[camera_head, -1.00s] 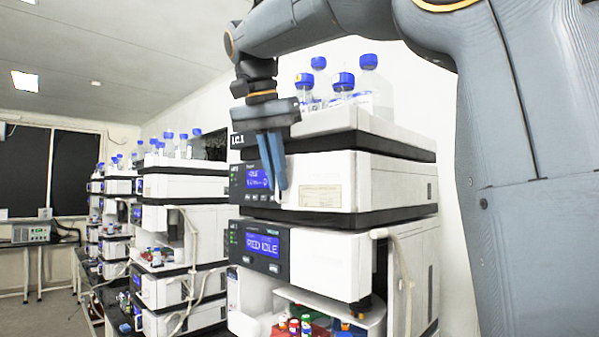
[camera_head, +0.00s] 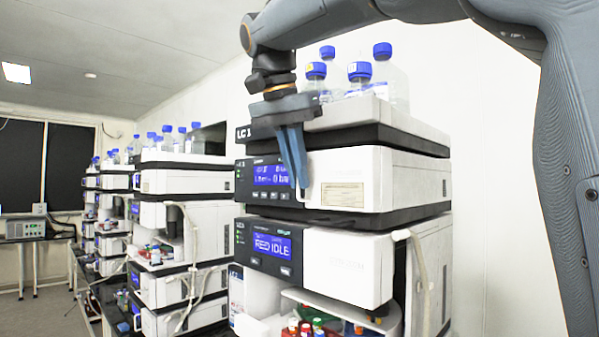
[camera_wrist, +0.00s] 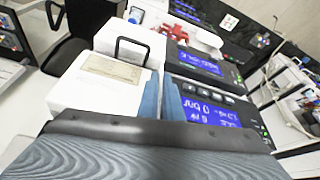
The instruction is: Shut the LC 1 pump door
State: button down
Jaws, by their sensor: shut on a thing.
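The LC 1 stack's upper module carries the white pump door (camera_head: 350,168) with a yellowish label, right of its dark panel with a lit blue display (camera_head: 271,175). My gripper (camera_head: 302,188) points down at the door's left edge, beside the display. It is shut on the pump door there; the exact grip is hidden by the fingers. In the wrist view my gripper (camera_wrist: 161,90) stands between the white door (camera_wrist: 98,92) and the display panel (camera_wrist: 208,105). I see no clear gap between door and module in the head view.
Bottles with blue caps (camera_head: 359,78) stand in a tray on top of the stack, close behind my wrist. The lower module (camera_head: 345,265) has a screen, a pale hose and an open bay with coloured vials. More stacks (camera_head: 185,185) stand on the left.

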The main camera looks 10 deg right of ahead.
jog(key=c, duration=2.3)
grip_release()
jog(key=shift+w+d, duration=0.15)
jog(key=shift+d, duration=0.05)
jog(key=shift+o, duration=0.4)
jog(key=shift+w+d, duration=0.15)
jog(key=shift+w, duration=0.05)
jog(key=shift+s, duration=0.15)
jog(key=shift+a, duration=0.2)
jog(key=b+v, duration=0.1)
jog(key=v, duration=0.6)
jog(key=shift+s+r, duration=0.15)
jog(key=shift+r, duration=0.2)
